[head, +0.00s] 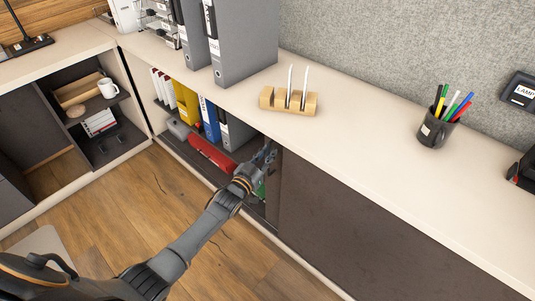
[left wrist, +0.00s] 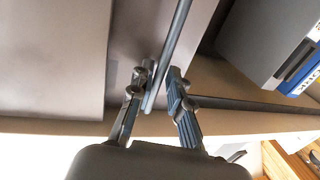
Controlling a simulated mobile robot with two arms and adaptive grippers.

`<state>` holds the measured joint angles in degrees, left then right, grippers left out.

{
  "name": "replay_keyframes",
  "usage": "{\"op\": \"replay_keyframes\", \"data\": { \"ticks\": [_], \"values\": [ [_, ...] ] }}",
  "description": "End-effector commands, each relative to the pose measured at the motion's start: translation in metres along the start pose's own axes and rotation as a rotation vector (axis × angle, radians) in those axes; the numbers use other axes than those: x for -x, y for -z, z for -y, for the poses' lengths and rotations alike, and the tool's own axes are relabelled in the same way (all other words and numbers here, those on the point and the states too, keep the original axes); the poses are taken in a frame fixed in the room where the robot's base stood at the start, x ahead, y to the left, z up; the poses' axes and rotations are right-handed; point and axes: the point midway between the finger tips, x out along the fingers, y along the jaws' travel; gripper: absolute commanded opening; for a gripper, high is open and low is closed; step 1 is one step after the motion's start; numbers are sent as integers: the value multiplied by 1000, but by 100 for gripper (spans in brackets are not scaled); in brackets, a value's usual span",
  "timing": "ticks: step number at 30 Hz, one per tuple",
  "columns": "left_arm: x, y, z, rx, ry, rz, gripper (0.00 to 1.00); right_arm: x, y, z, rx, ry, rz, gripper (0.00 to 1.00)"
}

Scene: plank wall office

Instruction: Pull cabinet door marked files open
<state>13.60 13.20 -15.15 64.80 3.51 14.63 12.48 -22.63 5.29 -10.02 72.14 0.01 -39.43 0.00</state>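The dark cabinet door (head: 350,220) covers the front of the long low cabinet at the right. I cannot read a "files" mark on it. To its left the cabinet is open and shows binders. My left gripper (head: 265,154) reaches in from the left to the door's left edge, beside the opening. In the left wrist view its two fingers (left wrist: 160,82) stand close on both sides of a thin grey upright strip (left wrist: 177,30), apparently the door's edge or handle. Whether both fingers press on it is unclear. My right gripper is not in view.
The open bay holds a blue binder (head: 209,118), yellow binder (head: 186,103) and red object (head: 212,155). On the countertop stand tall grey binders (head: 240,40), a wooden holder (head: 288,102) and a pen cup (head: 433,132). The wooden floor (head: 190,225) before the cabinet is clear.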

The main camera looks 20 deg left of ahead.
Motion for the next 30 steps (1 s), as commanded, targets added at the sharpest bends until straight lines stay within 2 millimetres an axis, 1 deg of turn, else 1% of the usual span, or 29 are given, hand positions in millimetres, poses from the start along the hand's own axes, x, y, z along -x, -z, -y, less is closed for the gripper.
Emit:
{"op": "replay_keyframes", "data": {
  "ticks": [4, 8, 15, 18, 21, 25, 30],
  "values": [
    [3, 0, 0, 1, -1, -1, 17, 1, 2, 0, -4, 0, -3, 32],
    [19, 0, 0, 1, 0, -1, 17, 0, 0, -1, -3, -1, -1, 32],
    [70, -1, 0, 1, 0, 2, 17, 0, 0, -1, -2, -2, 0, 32],
    [90, -1, 1, 1, 1, 2, 17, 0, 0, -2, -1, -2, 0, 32],
    [105, -1, 1, 2, 1, 1, 17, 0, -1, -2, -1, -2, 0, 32],
    [117, 0, 1, 1, 2, 0, 17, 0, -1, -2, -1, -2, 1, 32],
    [122, 0, 2, 0, 2, -1, 17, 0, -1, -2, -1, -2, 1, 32]
  ]
}}
